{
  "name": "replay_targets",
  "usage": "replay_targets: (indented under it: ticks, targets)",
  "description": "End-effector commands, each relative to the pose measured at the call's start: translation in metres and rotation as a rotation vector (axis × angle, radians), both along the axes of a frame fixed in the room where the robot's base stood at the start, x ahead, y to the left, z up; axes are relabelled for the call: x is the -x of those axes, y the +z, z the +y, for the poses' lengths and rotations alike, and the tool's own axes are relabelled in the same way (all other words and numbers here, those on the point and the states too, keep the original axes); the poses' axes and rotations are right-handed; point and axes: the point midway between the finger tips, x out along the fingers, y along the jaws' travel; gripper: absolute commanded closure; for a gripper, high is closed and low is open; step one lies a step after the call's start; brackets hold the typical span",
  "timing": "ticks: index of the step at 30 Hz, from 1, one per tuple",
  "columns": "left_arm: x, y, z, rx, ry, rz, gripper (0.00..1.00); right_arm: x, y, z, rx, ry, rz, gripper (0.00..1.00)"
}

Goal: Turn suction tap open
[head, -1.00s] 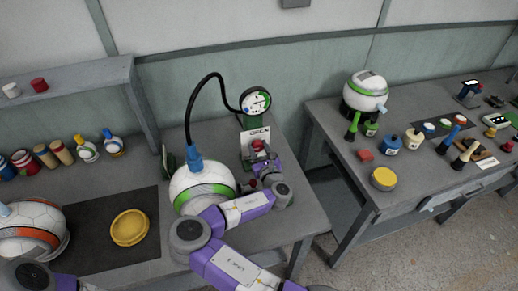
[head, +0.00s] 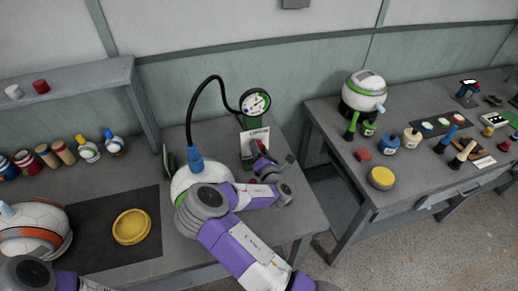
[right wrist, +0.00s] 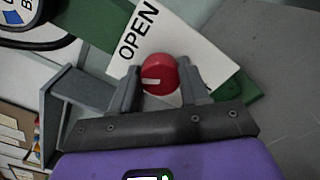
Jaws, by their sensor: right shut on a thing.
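The suction tap is a red round knob (right wrist: 158,75) with a short white line on it, mounted at a white card (right wrist: 195,45) printed OPEN. In the right wrist view the white line lies nearly level, on the knob's left half. My right gripper (right wrist: 160,82) is shut on the red knob, one finger on each side. The round gauge (head: 255,102) stands above the card. My left gripper is out of view; only part of that arm shows at bottom left.
A ball with a blue fitting (head: 195,160) and black hose stands left of the card, partly behind my right arm. A yellow dish (head: 131,227) lies on a dark mat (head: 95,255). A gap separates this table from the right table (head: 345,170), which holds bottles and tools.

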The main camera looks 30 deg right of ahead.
Motion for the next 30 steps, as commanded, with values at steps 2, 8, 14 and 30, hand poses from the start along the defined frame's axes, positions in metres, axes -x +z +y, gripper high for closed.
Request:
replay_targets:
  ticks: [2, 8, 14, 30]
  targets:
    - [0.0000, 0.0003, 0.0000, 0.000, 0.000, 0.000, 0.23, 0.0001, -0.0001, 0.0000, -0.074, 0.000, -0.018, 0.85]
    - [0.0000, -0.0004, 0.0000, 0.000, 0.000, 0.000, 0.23, 0.0002, -0.0009, -0.0003, -0.241, -0.001, -0.057, 0.85]
    - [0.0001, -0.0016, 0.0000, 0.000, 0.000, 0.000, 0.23, 0.0002, -0.0013, -0.0001, -0.373, 0.000, -0.088, 0.85]
    - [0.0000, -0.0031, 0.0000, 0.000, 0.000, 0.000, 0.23, 0.0002, -0.0018, 0.0006, -0.510, 0.002, -0.120, 0.85]
